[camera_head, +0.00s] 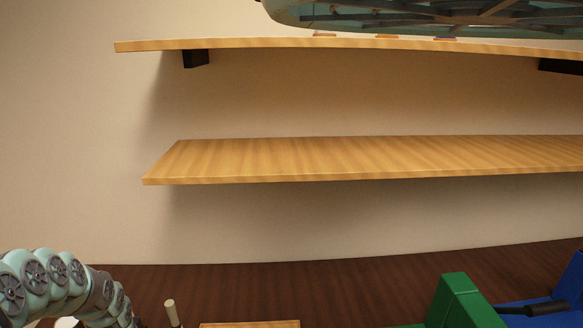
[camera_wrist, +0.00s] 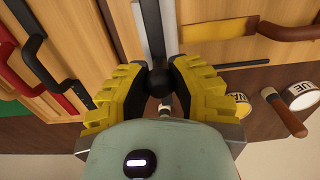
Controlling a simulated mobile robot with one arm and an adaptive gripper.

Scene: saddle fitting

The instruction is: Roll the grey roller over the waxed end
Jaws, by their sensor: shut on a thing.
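In the wrist view my gripper (camera_wrist: 157,82) has its yellow-padded fingers closed on a dark tool with a black rounded end (camera_wrist: 157,77). A grey shaft (camera_wrist: 152,30) runs from it toward the top of the picture. I take it to be the grey roller, but its rolling part is not clearly visible. The fingers hide part of it. A light wooden surface (camera_wrist: 130,20) lies beyond the fingers. I cannot make out a waxed end in either view. The head view does not show my gripper.
A red-handled tool (camera_wrist: 30,62) lies at left in the wrist view. A brown-handled tool (camera_wrist: 285,112) and a labelled pot (camera_wrist: 303,95) are at right. In the head view, a green block (camera_head: 460,300) and a blue object (camera_head: 565,285) stand at lower right, below a bare shelf (camera_head: 350,158).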

